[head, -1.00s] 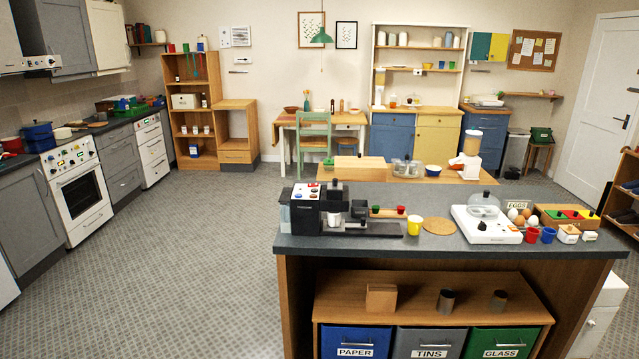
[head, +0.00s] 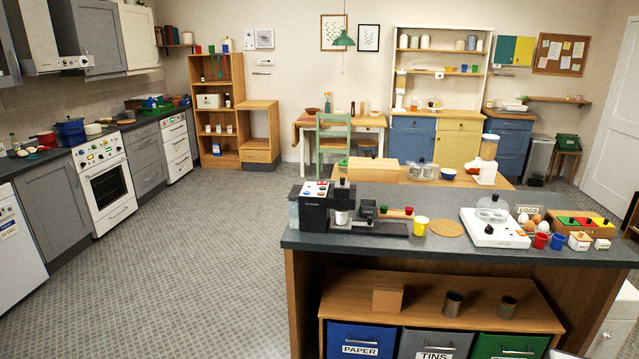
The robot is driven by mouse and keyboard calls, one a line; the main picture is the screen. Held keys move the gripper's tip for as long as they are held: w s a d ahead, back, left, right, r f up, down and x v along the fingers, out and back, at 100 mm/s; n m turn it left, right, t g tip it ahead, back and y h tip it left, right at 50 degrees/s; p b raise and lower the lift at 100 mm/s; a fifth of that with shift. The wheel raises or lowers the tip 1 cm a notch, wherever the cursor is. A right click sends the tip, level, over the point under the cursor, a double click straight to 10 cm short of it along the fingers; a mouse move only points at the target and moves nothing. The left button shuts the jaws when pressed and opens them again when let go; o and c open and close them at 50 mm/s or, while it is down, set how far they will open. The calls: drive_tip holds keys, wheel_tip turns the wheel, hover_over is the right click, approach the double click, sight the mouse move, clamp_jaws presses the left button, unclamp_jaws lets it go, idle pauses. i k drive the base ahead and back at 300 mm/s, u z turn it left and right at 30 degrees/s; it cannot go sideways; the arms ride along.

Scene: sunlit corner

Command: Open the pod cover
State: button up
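A black and silver coffee machine (head: 316,208) stands at the left end of the dark island counter (head: 450,254). Small coloured buttons show on its top left. A dark cover with a black knob (head: 342,183), apparently the pod cover, sits on its top and looks closed, though it is too small to be sure. A small light cup (head: 341,218) stands under the machine's head. My gripper is not in view.
The floor (head: 210,260) left of the island is clear.

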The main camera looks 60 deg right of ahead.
sight(341, 184)
drive_tip(key=u, duration=0.6)
drive_tip(key=k, duration=1.05)
drive_tip(key=z, duration=0.8)
drive_tip(key=i, duration=1)
drive_tip(key=u, duration=0.15)
